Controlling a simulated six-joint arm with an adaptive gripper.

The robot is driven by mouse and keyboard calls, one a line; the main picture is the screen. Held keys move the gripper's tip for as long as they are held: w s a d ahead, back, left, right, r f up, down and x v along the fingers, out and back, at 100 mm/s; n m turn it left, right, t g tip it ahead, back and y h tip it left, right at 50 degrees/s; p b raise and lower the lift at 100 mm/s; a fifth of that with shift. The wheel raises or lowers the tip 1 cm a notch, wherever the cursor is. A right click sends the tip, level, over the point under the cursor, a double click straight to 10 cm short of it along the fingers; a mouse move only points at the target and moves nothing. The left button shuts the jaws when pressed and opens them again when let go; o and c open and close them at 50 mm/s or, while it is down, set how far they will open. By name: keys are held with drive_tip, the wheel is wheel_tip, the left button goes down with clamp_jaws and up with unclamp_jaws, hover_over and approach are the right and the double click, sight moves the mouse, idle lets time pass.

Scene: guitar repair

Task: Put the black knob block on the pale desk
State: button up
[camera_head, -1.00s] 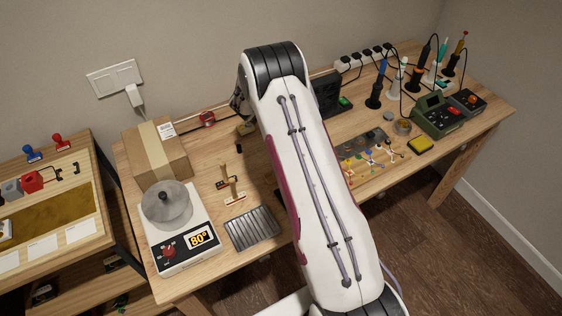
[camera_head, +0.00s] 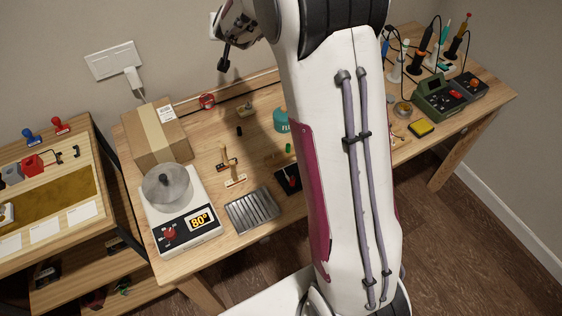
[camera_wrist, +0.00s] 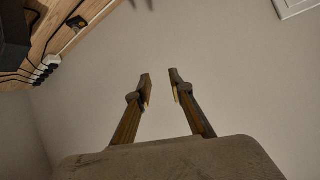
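A small tan block with a black knob-like top (camera_head: 245,109), which looks like the black knob block, sits at the back of the light-wood workbench (camera_head: 208,148). It seems to show in the wrist view (camera_wrist: 76,23) too, near the bench edge. My gripper (camera_wrist: 160,84) is open and empty in the wrist view, facing bare wall. In the head view my gripper (camera_head: 222,65) is raised in front of the wall, above and left of the block. A second pale wooden desk (camera_head: 85,185) stands at the left; which desk is meant is unclear.
A small black cylinder (camera_head: 239,131) stands before the block. My arm hides the bench's middle. Stamps and blocks crowd the left desk's back.

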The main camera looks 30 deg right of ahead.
drive_tip(key=s+a+r+n+g+y, duration=0.1)
drive_tip(key=s+a+r, duration=0.25)
drive_tip(key=s, duration=0.35)
drive_tip(key=s+a+r+n+y, duration=0.1)
drive_tip(key=s+a+r+y, duration=0.1)
drive_tip(key=s+a, duration=0.35)
drive_tip(key=s+a+r+n+g+y, duration=0.1)
drive_tip(key=s+a+r+n, duration=0.15)
drive_tip(key=s, duration=0.65)
drive_tip(key=s+f+g, duration=0.2)
drive_tip(key=s, duration=1.1)
drive_tip(key=s+f+g+h, duration=0.1)
drive_tip(key=s+f+g, duration=0.1)
drive_tip(key=s, duration=1.1)
drive_tip(key=shift+s+d+f, duration=0.3)
drive_tip(key=shift+d+f, duration=0.1)
drive_tip(key=shift+f, duration=0.1)
